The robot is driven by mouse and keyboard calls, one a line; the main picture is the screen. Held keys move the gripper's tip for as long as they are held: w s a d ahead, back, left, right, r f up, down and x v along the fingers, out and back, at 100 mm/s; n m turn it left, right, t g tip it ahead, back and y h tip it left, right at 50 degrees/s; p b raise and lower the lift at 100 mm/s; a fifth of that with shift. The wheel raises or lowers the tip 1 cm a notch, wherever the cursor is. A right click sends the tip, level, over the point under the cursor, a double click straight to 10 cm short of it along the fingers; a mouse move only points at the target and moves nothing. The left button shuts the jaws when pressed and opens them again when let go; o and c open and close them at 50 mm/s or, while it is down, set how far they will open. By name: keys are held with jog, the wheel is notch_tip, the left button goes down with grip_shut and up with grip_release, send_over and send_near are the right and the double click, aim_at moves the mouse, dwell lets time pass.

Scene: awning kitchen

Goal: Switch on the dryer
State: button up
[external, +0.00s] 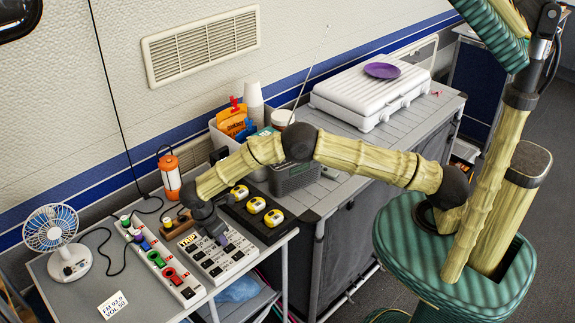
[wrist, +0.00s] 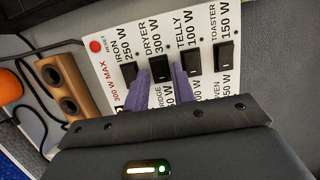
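The white switch panel (wrist: 210,45) fills the upper middle of the wrist view, with black rocker switches labelled iron, dryer, telly and toaster. The dryer switch (wrist: 159,68), marked 300 W, lies between the iron switch (wrist: 129,73) and the telly switch (wrist: 192,61). My gripper (wrist: 161,75) is open and empty, its two purple fingers apart. The fingertips appear on either side of the dryer switch; I cannot tell whether they touch the panel. In the external view the panel (external: 235,262) lies on the grey table under my gripper. Its second row is partly hidden by my fingers.
A red round light (wrist: 96,46) is on the panel's corner. A wooden block with two dark sockets (wrist: 68,88) stands beside it. A strip with coloured plugs (external: 185,293), a fan (external: 68,262), an orange lantern (external: 170,177) and a black tray of yellow items (external: 268,230) surround it.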

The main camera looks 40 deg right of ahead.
jog(key=b+v, duration=0.1)
jog(key=v, duration=1.6)
jog(key=shift+r, duration=0.2)
jog(key=d+r+m+t+y, duration=0.15)
jog(key=d+m, duration=0.25)
jog(key=d, duration=0.9)
jog(key=d+r+m+g+y, duration=0.1)
jog(key=d+r+m, duration=0.3)
jog(key=d, duration=0.8)
jog(key=s+d+f+m+t+p, duration=0.1)
jog(key=s+d+f+m+t, duration=0.1)
jog(key=s+d+m, duration=0.8)
jog(key=s+d+f, duration=0.1)
jog(key=s+d, duration=0.7)
jog(key=s, duration=0.1)
